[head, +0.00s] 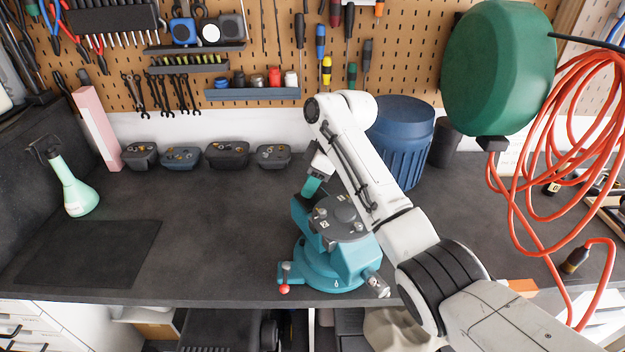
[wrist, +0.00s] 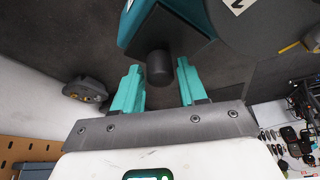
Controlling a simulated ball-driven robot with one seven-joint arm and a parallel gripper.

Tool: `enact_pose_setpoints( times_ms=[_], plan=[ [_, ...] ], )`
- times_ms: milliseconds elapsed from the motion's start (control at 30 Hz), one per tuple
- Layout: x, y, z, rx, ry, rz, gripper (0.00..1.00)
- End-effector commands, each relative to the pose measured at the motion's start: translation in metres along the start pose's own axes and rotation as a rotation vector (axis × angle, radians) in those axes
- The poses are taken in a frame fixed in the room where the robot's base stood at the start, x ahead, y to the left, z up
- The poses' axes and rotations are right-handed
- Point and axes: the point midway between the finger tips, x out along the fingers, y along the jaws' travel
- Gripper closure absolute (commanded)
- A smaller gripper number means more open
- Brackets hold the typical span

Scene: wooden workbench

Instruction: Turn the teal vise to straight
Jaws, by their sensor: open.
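The teal vise (head: 318,270) stands near the front edge of the bench on a round base. Its body lies at a slant, with the metal screw end at the lower right and the other end at the upper left. A small lever with a red ball shows at its front left. My gripper (head: 312,186), with teal fingers, is at the vise's far upper-left end. In the wrist view my open gripper (wrist: 158,88) has a dark round stub (wrist: 160,68) of the vise between its fingertips. I cannot tell whether either finger touches it. My arm hides part of the vise's right side.
Several dark bins (head: 227,154) line the wall. A mint bottle (head: 76,186) stands at left, near a dark mat (head: 85,252). A blue barrel (head: 405,140) is behind my arm. A red hose (head: 520,190) hangs at right.

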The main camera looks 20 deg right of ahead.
Motion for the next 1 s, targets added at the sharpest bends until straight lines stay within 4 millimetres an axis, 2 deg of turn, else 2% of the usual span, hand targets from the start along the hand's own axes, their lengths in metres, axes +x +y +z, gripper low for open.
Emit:
enact_pose_setpoints(
  times_ms=[100, 533, 1000],
  plan=[
    [0.0001, -0.0001, 0.0, 0.0, 0.0, 0.0, 0.58],
    [-0.0003, -0.0001, 0.0, 0.0, 0.0, -0.001, 0.99],
    [0.0013, 0.0031, -0.0007, 0.006, 0.0, 0.003, 1.0]
  ],
)
